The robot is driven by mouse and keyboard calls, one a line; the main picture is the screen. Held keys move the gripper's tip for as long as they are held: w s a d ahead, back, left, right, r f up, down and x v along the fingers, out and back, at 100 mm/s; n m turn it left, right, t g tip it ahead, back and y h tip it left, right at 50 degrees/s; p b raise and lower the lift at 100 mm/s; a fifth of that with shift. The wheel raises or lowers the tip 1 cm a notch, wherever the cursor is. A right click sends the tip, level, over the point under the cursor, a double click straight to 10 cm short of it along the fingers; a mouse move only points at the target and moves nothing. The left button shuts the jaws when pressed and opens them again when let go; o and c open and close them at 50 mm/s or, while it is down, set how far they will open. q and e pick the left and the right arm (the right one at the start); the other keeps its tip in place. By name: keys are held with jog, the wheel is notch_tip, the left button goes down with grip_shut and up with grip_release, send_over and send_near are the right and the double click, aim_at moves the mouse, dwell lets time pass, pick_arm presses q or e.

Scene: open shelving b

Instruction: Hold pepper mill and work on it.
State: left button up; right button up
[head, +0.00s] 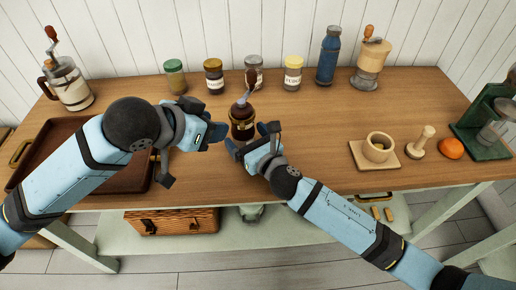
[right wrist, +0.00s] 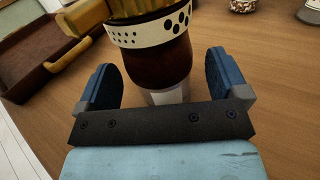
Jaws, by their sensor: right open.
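The pepper mill (head: 242,122), dark brown with a grey top and a crank, stands on the wooden table near its middle. In the right wrist view its brown body (right wrist: 152,62) shows with a dotted cream band, between the two blue fingers. My right gripper (head: 249,138) is open at the mill's near side; in its wrist view the fingers (right wrist: 165,85) stand apart on either side, with visible gaps. My left gripper (head: 212,132) is close to the mill's left side; its jaw gap and any contact are hidden.
Several jars stand behind the mill, among them a green one (head: 175,78), with a blue bottle (head: 327,58). A brown tray (head: 133,178) lies under my left arm. The table between mill and mortar is clear.

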jog(key=shift+x, duration=0.85)
jog(key=shift+c, duration=0.2)
jog(key=c, duration=1.3)
